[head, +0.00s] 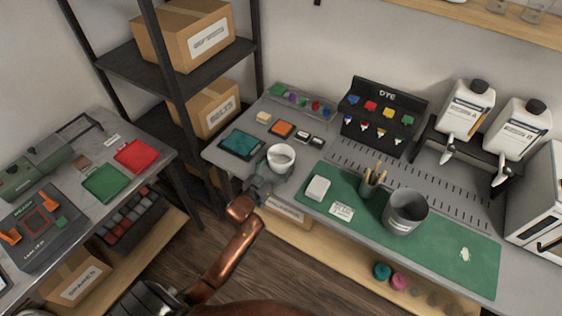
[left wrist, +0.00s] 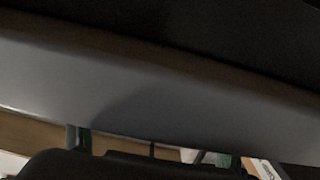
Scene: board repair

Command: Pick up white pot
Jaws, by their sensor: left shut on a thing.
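The white pot (head: 281,157) is a small round open-topped vessel near the front left edge of the right-hand workbench in the head view. My left gripper (head: 266,182) is at the near side of the pot and is shut on it. The fingertips are small and partly hidden against the pot in this view. In the left wrist view a large pale grey, blurred surface fills most of the picture, and I cannot tell for sure that it is the pot. My right gripper is not in view.
A green mat (head: 455,270) carries a grey metal bucket (head: 406,212), a pen cup (head: 373,187) and a white block (head: 318,188). A teal tray (head: 241,144) lies left of the pot. A dark shelf post (head: 187,125) stands behind on the left.

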